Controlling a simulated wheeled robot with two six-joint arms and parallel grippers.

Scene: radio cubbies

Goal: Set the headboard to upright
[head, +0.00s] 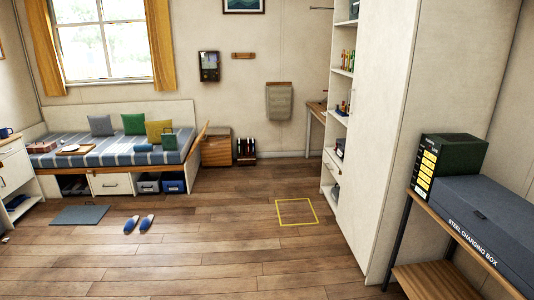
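The bed (120,160) stands against the back left wall under the window, with a striped blue-grey mattress. At its right end a thin wooden panel (202,134), seemingly the headboard, tilts outward to the right at its top. Its lower part is hidden behind the mattress and a green item (169,141). A pale panel (120,115) runs upright along the wall side of the bed. Neither of my grippers is in view.
A wooden chest (216,151) stands right of the bed. A yellow square outline (296,211) marks open floor. A tall white cabinet (395,130) and a steel charging box (480,220) stand at right.

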